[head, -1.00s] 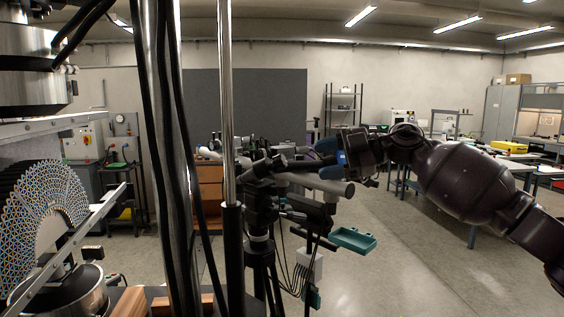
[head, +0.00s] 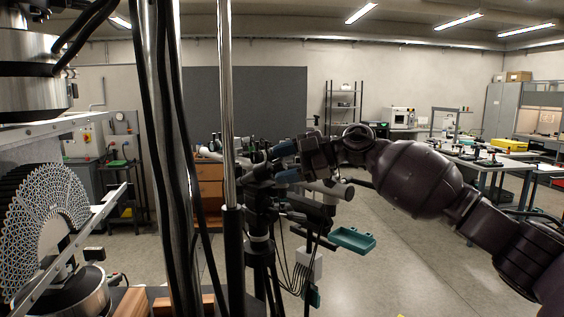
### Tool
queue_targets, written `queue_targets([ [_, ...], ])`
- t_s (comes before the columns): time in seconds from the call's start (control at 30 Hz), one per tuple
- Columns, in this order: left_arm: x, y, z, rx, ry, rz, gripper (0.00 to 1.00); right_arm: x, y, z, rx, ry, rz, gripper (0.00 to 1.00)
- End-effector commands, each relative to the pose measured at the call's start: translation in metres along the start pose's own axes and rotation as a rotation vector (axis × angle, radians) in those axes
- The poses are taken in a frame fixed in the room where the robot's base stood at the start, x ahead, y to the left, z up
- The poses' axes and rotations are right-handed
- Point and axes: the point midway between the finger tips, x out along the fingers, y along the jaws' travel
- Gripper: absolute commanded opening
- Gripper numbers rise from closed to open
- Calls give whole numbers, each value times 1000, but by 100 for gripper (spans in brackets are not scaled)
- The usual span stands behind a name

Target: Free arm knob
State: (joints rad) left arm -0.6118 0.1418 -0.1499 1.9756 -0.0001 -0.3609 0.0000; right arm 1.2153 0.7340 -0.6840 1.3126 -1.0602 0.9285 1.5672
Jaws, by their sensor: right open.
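A black jointed arm assembly (head: 262,190) stands on a dark stand right of the chrome post, with a grey cylinder (head: 338,190) sticking out to the right. Its knob is too small and dark to tell apart from the joints around it. My right gripper (head: 272,165) comes in from the right, with bluish fingers pointing left at the upper joints of the assembly. The fingers are open, one above the other. I cannot tell whether they touch or go around anything. My left gripper is not in view.
A chrome post (head: 227,110) and dark cables stand close in front, left of the assembly. A teal tray (head: 352,240) sticks out below it at right. A patterned fan-shaped lattice (head: 50,225) sits at far left.

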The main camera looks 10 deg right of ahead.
Motion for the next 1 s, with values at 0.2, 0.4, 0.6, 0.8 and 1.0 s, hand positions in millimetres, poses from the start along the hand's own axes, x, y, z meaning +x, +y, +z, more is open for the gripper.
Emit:
queue_targets([
  [0.2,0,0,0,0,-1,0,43,6,0,0,0,-1,0,61],
  [0.4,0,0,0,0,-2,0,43,6,0,0,0,-1,1,58],
  [0.6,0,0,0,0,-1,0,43,5,0,0,0,-1,1,27],
  [0.8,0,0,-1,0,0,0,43,5,0,0,-6,-1,-1,12],
  [1.0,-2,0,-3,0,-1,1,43,5,1,0,-107,-1,-23,12],
])
